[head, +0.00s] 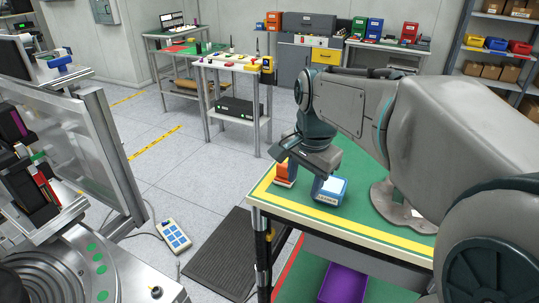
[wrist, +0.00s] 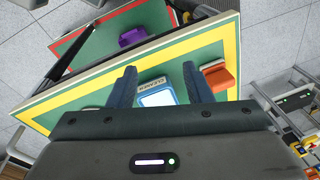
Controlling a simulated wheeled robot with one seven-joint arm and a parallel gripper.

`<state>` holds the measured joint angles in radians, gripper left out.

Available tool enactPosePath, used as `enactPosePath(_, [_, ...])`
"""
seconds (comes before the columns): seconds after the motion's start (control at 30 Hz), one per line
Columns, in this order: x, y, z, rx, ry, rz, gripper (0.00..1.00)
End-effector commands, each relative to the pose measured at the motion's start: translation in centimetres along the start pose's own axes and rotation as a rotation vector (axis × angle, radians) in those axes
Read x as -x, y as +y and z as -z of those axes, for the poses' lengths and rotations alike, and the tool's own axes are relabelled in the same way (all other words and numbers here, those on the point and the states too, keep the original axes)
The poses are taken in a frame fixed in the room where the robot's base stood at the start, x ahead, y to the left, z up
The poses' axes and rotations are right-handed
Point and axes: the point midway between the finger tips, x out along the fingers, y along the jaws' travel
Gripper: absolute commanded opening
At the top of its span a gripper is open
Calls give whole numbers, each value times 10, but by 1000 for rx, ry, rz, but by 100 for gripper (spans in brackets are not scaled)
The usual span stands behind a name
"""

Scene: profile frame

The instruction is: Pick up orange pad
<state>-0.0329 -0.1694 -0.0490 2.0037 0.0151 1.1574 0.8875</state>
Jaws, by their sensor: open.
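The orange pad (head: 285,172) lies near the left corner of the green-topped table (head: 350,160), partly covered by my gripper in the head view. In the wrist view the orange pad (wrist: 217,77) sits just right of the right finger, outside the jaws. My gripper (head: 301,172) is low over the table corner with its jaws open. In the wrist view, a blue box with a white top (wrist: 157,93) shows between the two fingers of my gripper (wrist: 158,75). I cannot tell whether a finger touches either thing.
The blue box (head: 330,190) stands right of the pad, near the table's yellow-striped edge. A purple bin (head: 343,284) is on the lower shelf. A dark floor mat (head: 232,255) lies left of the table.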

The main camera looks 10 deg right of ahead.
Motion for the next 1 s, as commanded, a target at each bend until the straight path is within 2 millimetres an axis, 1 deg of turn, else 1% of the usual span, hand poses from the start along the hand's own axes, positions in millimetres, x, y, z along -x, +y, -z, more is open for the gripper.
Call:
enactPosePath(0.03, [6,-16,12,-105,-9,-12,45])
enactPosePath(0.2, [20,-59,46,-511,-24,-59,45])
enactPosePath(0.3, [24,-82,65,-741,-21,-90,45])
enactPosePath(0.4, [26,-102,79,-942,-12,-118,45])
enactPosePath(0.5, [26,-116,89,-1100,0,-139,45])
enactPosePath(0.63, [26,-128,97,-1231,12,-156,45])
enactPosePath(0.77, [21,-131,99,-1284,18,-163,45])
enactPosePath(0.87, [6,-129,98,-1292,19,-167,45])
enactPosePath(1.0, [-23,-125,95,-1290,18,-167,45])
